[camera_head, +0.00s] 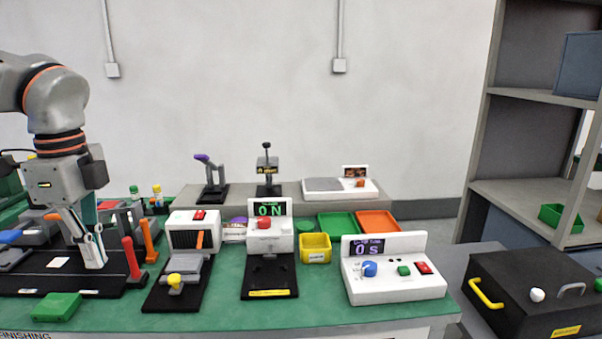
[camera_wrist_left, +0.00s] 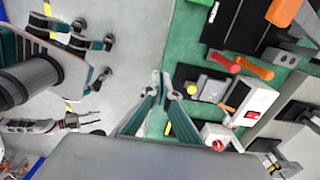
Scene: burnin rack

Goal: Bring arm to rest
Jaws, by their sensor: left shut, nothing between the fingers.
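My left arm comes in from the left in the head view. My left gripper (camera_head: 92,250) points down over the left part of the green workbench (camera_head: 325,295), above the black board with red and orange handles. Its fingers are shut with nothing between them. In the left wrist view the gripper (camera_wrist_left: 160,90) shows its fingertips close together, with the bench edge and grey floor beyond. My right gripper does not show in the head view.
A white timer box (camera_head: 395,285), a force gauge stand (camera_head: 268,235), a yellow bin (camera_head: 315,248) and a green block (camera_head: 57,306) stand on the bench. A black case (camera_head: 535,290) with a yellow handle and grey shelves (camera_head: 535,95) are at the right.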

